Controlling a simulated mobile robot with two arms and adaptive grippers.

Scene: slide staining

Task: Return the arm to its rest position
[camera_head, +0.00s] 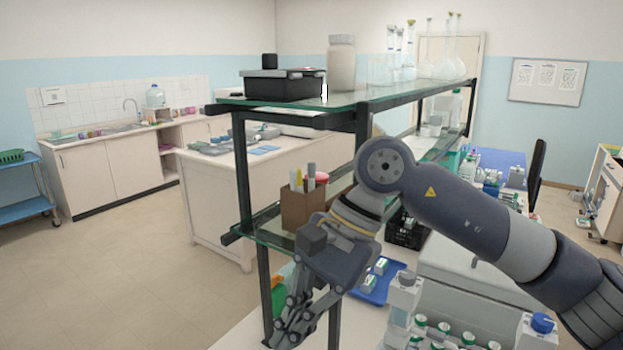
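My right arm (480,222) comes in from the right edge and is bent at a raised joint. Its gripper (290,328) hangs down at the lower middle, in front of the glass shelf unit's post (266,290). The fingers point down and to the left. I see nothing clearly held in them, but they overlap in this view, so I cannot tell whether they are open or shut. My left gripper is not in view.
The glass shelf (410,95) carries a black box (283,84), a white jar (341,62) and glassware. Below it are a brown pen holder (303,205), a blue tray (382,282) and several bottles near my forearm. Open floor (110,270) lies left.

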